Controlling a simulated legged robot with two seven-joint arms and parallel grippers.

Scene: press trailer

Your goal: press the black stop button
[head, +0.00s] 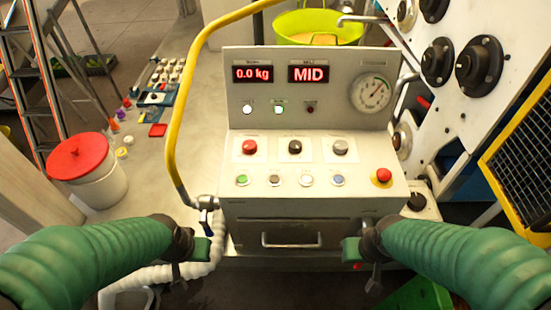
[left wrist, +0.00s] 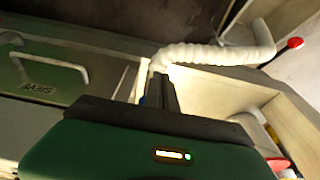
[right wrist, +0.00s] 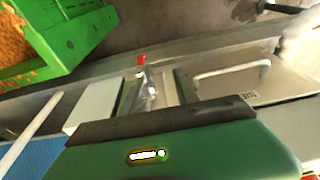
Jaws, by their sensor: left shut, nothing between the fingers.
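The control console (head: 230,85) stands in front of me. Its sloped panel has a row of three knob-like buttons on white plates. The black button (head: 295,147) is the middle one, between a red button (head: 249,147) and a grey one (head: 340,147). My left gripper (head: 178,278) is low at the console's front left, shut and empty; its fingers are together in the left wrist view (left wrist: 160,92). My right gripper (head: 374,278) is low at the front right, with fingers apart in the right wrist view (right wrist: 158,88). Both are clear of the black button.
Smaller buttons line the lower panel, with a red mushroom button (head: 381,175) at right. Displays read 0.0 kg and MID. A yellow hose (head: 172,120) arches along the left side. A drawer handle (head: 290,241) is in front. A red-lidded bucket (head: 80,160) stands left.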

